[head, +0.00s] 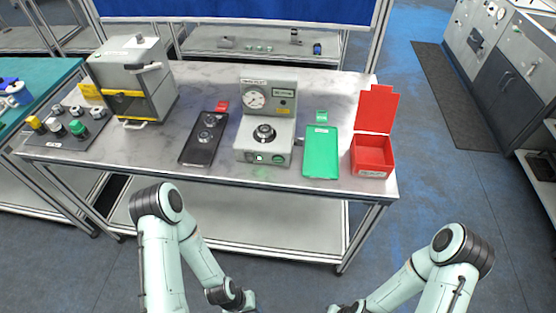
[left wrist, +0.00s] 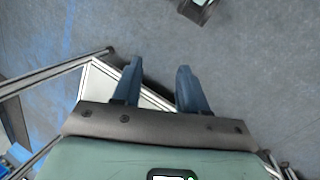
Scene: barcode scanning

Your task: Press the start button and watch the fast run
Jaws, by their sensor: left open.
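A grey test machine (head: 265,128) with a round dial gauge stands at the middle of the table. A round dark metal part (head: 264,133) sits on its top plate. My left gripper (left wrist: 157,72) is open and empty in the left wrist view, over the floor and a lower shelf. My right gripper (head: 337,308) is low at the bottom edge, jaws unclear. Both are away from the table.
A grey cabinet (head: 133,80) with a yellow-edged opening stands left on the table (head: 190,80). A black tray (head: 190,150) with round parts, a green tray (head: 321,155) and an open red box (head: 372,155) flank the machine. Floor is free in front.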

